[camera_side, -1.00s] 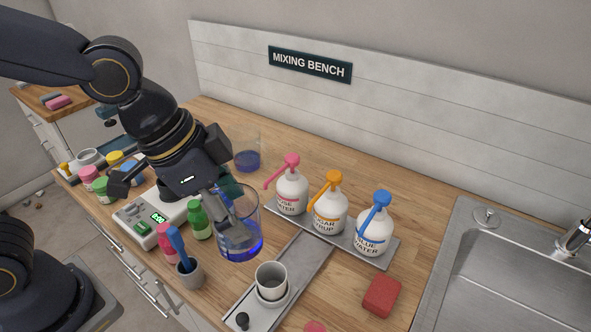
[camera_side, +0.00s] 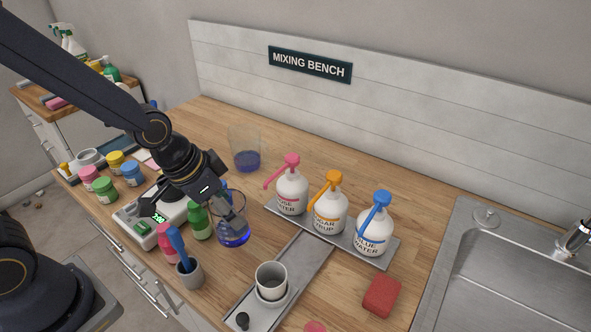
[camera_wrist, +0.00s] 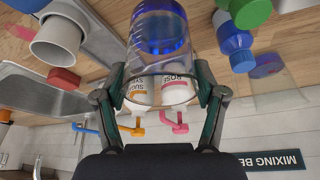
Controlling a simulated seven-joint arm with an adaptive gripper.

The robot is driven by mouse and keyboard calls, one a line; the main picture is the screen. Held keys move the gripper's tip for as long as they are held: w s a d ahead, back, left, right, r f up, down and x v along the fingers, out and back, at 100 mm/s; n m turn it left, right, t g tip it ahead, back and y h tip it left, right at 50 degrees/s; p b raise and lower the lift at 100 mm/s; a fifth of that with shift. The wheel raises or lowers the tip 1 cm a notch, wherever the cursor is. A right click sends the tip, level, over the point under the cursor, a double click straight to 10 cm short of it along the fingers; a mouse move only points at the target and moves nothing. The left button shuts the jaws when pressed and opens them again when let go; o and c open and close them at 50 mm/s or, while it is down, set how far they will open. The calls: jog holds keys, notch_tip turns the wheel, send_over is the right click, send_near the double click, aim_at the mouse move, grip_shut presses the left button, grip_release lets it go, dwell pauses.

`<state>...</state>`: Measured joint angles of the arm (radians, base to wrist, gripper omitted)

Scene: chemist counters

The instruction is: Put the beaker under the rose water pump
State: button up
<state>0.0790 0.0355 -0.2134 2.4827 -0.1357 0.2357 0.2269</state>
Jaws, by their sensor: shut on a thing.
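A clear glass beaker (camera_side: 234,234) with blue liquid in its bottom is held in my gripper (camera_side: 232,213), whose fingers are shut around its sides. The beaker fills the top middle of the wrist view (camera_wrist: 160,38), between my fingers (camera_wrist: 163,100). It looks upright and low over the counter; I cannot tell whether it touches. The white rose water bottle (camera_side: 292,196) with its pink pump (camera_side: 289,161) stands right of the beaker, its spout pointing left. The beaker is apart from it, not under the spout. The bottle's label shows through the glass (camera_wrist: 178,90).
Sugar syrup (camera_side: 330,214) and blue water (camera_side: 373,238) bottles share the rose water's grey tray. A second glass with blue liquid (camera_side: 246,160) stands behind. A green bottle (camera_side: 199,220) and a scale (camera_side: 143,231) are close left. A grey cup (camera_side: 271,281) stands in front. Wood between beaker and rose water is clear.

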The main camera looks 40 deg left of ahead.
aim_at(246, 210)
notch_tip(246, 210, down, 2)
jog(key=shift+f, duration=0.1)
jog(key=shift+w+d+f, duration=0.15)
jog(key=shift+w+d, duration=0.2)
jog(key=shift+w, duration=0.45)
jog(key=shift+w+d+f, duration=0.15)
jog(key=shift+w+d, duration=0.2)
jog(key=shift+w, duration=0.45)
jog(key=shift+w+d, duration=0.3)
jog(key=shift+w, duration=0.4)
jog(key=shift+w+d, duration=0.25)
jog(key=shift+w, duration=0.5)
jog(key=shift+w+d, duration=0.3)
jog(key=shift+w, duration=0.4)
jog(key=shift+f, duration=0.6)
jog(key=shift+f, duration=0.1)
jog(key=o, duration=1.3)
jog(key=shift+c, duration=0.2)
